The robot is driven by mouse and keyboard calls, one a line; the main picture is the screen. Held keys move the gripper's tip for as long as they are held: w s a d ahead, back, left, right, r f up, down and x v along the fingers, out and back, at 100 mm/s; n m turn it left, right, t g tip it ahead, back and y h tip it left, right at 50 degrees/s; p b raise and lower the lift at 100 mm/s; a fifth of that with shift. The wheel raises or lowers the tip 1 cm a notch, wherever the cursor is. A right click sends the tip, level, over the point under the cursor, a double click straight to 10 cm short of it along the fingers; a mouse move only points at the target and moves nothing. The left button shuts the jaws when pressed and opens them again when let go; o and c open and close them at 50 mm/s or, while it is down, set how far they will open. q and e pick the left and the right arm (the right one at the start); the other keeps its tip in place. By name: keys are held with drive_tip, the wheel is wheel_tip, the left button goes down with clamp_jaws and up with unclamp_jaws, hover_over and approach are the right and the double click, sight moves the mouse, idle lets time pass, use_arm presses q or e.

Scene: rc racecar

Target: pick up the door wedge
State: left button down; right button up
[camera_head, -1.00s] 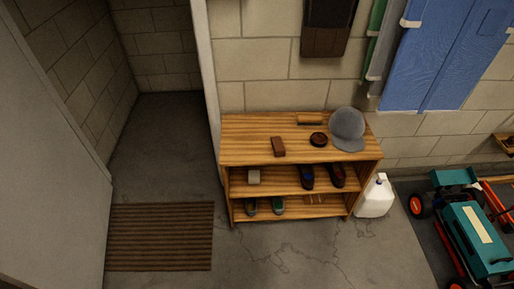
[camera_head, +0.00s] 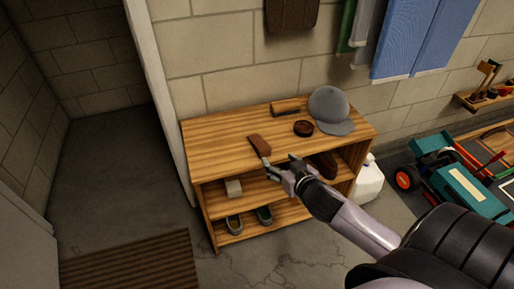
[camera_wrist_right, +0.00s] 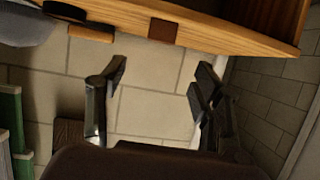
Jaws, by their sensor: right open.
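A small reddish-brown block (camera_head: 259,145), which looks like the door wedge, lies near the front edge of the wooden shelf unit's top (camera_head: 215,144). In the right wrist view the brown block (camera_wrist_right: 162,31) shows at the top, beyond the gap between the fingers. My right gripper (camera_head: 279,162) is open and empty, just in front of the top's front edge and close to the block, apart from it. Its spread fingers also show in the wrist view (camera_wrist_right: 158,72). My left gripper is not in view.
On the same top are a dark round tin (camera_head: 303,128), a wooden brush-like piece (camera_head: 286,106) and a grey cap (camera_head: 330,108). A pale block (camera_head: 233,188) and shoes (camera_head: 264,214) are on lower shelves. A white jug (camera_head: 369,182) stands to the right.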

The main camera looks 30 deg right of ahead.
approach(264, 148)
drive_tip(key=x, duration=0.3)
drive_tip(key=b+x, duration=0.2)
drive_tip(key=x, duration=0.4)
drive_tip(key=shift+w+f, duration=0.2)
drive_tip(key=shift+w, duration=0.05)
drive_tip(key=shift+w+d+f, duration=0.1)
drive_tip(key=shift+w, duration=0.15)
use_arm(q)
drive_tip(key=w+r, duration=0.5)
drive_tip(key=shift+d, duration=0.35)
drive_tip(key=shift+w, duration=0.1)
use_arm(e)
drive_tip(key=c, duration=1.3)
